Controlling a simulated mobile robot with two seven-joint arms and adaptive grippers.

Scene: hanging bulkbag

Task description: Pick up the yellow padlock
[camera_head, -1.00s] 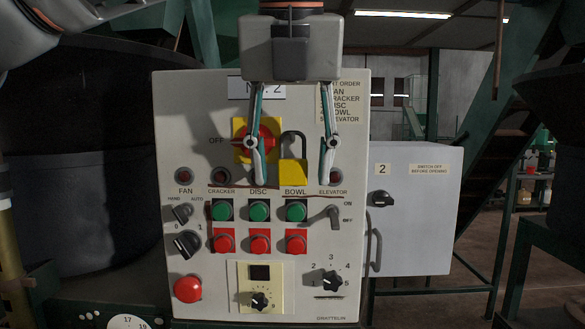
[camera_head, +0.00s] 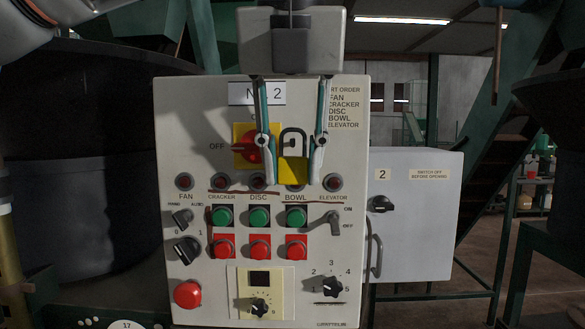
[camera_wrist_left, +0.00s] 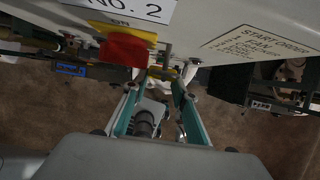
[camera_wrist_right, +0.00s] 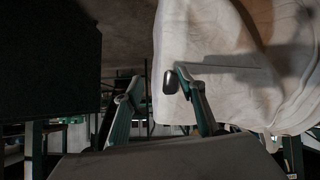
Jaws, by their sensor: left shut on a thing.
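The yellow padlock (camera_head: 293,171) with its dark shackle is in front of the control panel, just right of the red rotary switch (camera_head: 250,149). My left gripper (camera_head: 294,178) comes from above, with one finger on each side of the padlock's body, and is shut on it. In the left wrist view, a bit of the yellow padlock (camera_wrist_left: 160,73) shows between the fingertips; the rest is hidden. Whether the shackle touches the switch is unclear. My right gripper (camera_wrist_right: 153,84) shows only in its wrist view, its fingers apart with nothing between them.
The grey control panel (camera_head: 185,125) has green and red buttons, knobs and a red stop button (camera_head: 187,294). A grey cabinet (camera_head: 420,240) stands to the right. A pale bag (camera_wrist_right: 215,70) hangs close to my right gripper.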

